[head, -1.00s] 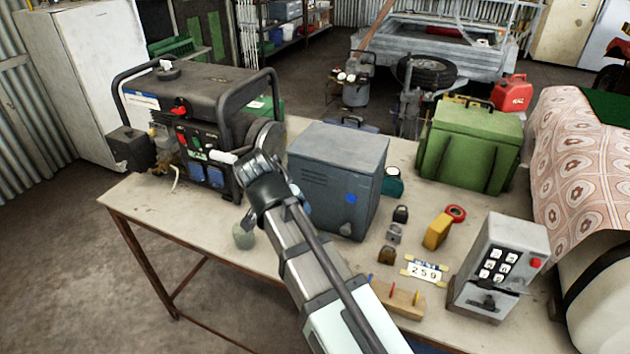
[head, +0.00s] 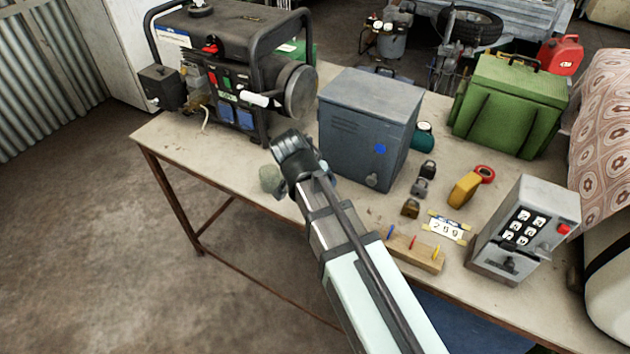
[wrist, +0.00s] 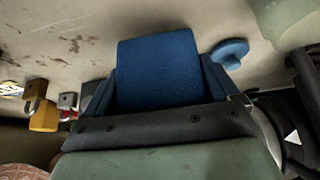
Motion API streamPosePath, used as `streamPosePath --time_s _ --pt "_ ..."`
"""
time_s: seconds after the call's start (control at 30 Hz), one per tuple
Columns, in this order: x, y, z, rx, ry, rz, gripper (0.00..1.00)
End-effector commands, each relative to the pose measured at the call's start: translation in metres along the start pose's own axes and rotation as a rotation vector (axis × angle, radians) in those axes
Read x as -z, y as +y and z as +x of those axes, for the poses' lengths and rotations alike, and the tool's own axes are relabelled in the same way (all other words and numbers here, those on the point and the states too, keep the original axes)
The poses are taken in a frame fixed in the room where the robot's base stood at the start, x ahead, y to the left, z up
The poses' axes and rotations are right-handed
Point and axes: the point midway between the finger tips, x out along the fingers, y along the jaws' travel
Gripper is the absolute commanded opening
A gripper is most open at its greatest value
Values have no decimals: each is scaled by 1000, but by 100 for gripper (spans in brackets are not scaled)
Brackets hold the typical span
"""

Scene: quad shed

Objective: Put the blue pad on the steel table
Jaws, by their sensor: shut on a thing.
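In the wrist view, the blue pad (wrist: 158,70) is a flat, textured dark-blue piece held in my gripper (wrist: 165,95), in front of its dark palm bar. The finger edges are hard to make out. In the head view, my gripper (head: 296,165) is over the front edge area of the table, left of the grey-blue cabinet; the pad is hidden there. The table (head: 190,148) has a pale, stained top and thin brown legs. The wrist view shows the tabletop (wrist: 60,40) beyond the pad; I cannot tell whether they touch.
A generator (head: 235,50) stands at left, the cabinet (head: 365,125) in the middle. A grey-green lump (head: 270,180) lies close to my gripper. The left front tabletop is bare.

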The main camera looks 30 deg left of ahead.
Motion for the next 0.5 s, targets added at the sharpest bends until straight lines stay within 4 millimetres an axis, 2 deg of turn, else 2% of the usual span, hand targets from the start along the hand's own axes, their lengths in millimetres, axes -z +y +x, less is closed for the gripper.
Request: streamPosePath --time_s 0.2,0.5 --pt "-10 0 18 -1 0 1 60" --pt "-10 0 18 0 0 1 60"
